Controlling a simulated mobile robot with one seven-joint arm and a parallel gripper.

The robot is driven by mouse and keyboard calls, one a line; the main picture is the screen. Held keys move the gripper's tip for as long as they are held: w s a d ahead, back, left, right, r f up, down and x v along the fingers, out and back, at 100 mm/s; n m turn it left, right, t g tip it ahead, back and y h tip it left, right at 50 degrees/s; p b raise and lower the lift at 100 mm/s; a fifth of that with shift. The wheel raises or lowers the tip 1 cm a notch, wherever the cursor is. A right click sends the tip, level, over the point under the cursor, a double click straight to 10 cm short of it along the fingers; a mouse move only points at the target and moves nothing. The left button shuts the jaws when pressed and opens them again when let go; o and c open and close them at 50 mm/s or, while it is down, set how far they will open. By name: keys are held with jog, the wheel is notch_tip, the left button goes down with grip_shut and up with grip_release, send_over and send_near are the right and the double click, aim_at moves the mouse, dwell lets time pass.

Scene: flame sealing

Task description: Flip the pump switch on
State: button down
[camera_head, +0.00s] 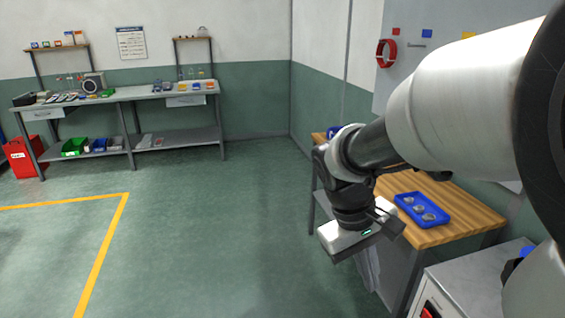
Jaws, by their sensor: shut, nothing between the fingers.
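My gripper (358,240), with a white body and a small green light, hangs in front of the wooden workbench at the right. It is shut and empty; its fingertips are hard to make out against the dark parts below the body. A grey metal cabinet (470,283) stands at the bottom right. A small red part (430,311) shows on its front at the picture's lower edge. I cannot tell whether this is the pump switch, or which way it is set. The gripper is above and left of it, apart from it. My arm hides part of the right side.
The wooden workbench (462,217) carries a blue tray (408,198) with several small round pieces. A grey bench (130,94) with tools stands along the back wall. A red container (20,160) is at the far left. The green floor (200,240) in the middle is clear.

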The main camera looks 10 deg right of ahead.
aim_at(426, 315)
jog(key=w+d+f+n+t+h+b, duration=0.1)
jog(key=w+d+f+n+h+b, duration=0.2)
jog(key=f, duration=1.1)
jog(key=w+d+f+n+t+h+b, duration=0.1)
jog(key=w+d+f+n+h+b, duration=0.3)
jog(key=f, duration=1.1)
jog(key=w+d+f+n+t+h+b, duration=0.1)
jog(key=w+d+f+n+h+b, duration=0.3)
jog(key=f+n+h, duration=0.6)
jog(key=d+f+b, duration=0.2)
jog(key=d+f, duration=0.1)
jog(key=f, duration=0.2)
jog(key=shift+w+d+f+t+b, duration=0.2)
jog(key=shift+d+t+b, duration=0.1)
jog(key=shift+d+b, duration=0.1)
jog(key=x, duration=1.4)
jog(key=shift+s+r+b, duration=0.15)
jog(key=shift+r+b, duration=0.1)
jog(key=shift+b, duration=0.15)
